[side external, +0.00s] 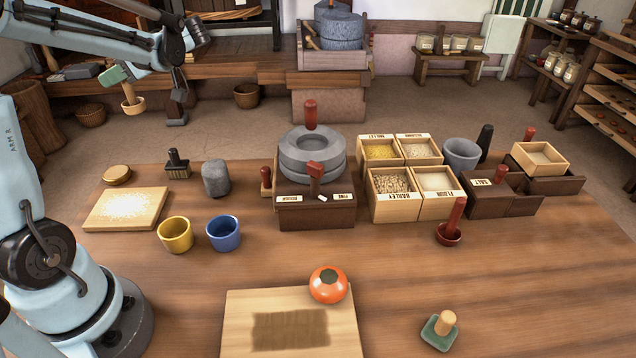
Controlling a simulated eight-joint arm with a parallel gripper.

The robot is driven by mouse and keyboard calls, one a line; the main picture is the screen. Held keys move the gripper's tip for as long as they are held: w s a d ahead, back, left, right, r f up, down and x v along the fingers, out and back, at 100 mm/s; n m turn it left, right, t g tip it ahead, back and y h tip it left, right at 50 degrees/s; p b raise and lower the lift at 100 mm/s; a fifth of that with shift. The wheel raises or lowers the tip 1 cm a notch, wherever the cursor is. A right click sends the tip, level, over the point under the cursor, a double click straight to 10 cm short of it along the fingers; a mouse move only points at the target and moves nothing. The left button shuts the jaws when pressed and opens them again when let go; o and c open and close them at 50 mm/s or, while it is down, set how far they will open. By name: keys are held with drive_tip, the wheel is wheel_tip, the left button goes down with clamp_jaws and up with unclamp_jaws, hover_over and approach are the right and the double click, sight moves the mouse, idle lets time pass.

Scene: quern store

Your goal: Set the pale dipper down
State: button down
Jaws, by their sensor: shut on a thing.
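My gripper (116,74), with green at its end, is at the upper left and is shut on the pale dipper. The pale dipper (133,104) hangs below it in the air, its small pale bowl lowest and its short handle partly covered by the gripper. It appears against the floor and back bench, well clear of the worktable (520,270); its exact height is hard to tell. I cannot see whether anything is in its bowl. A red dipper-like thing (450,232) stands on the table, right of centre.
Left on the table are a pale board (126,209), a yellow cup (175,235) and a blue cup (223,233). A quern (312,157) and grain boxes (390,194) fill the middle. A board (290,345) with an orange pot (328,285) is in front. The right front is mostly bare.

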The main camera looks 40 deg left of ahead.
drive_tip(key=shift+s+a+f+n+g+h, duration=0.35)
drive_tip(key=shift+f+n+g+h, duration=0.25)
drive_tip(key=shift+f, duration=2.15)
drive_tip(key=shift+s+a+f+n+g+h, duration=0.25)
drive_tip(key=shift+s+f+n+g+h, duration=0.4)
drive_tip(key=shift+f, duration=2.1)
drive_tip(key=shift+s+a+f+n+g+h, duration=0.2)
drive_tip(key=shift+a+f+n+g+h, duration=0.4)
drive_tip(key=shift+f, duration=2.15)
drive_tip(key=shift+d+f+y, duration=0.25)
drive_tip(key=shift+d+f, duration=0.05)
drive_tip(key=shift+f, duration=0.35)
drive_tip(key=c, duration=0.9)
unclamp_jaws()
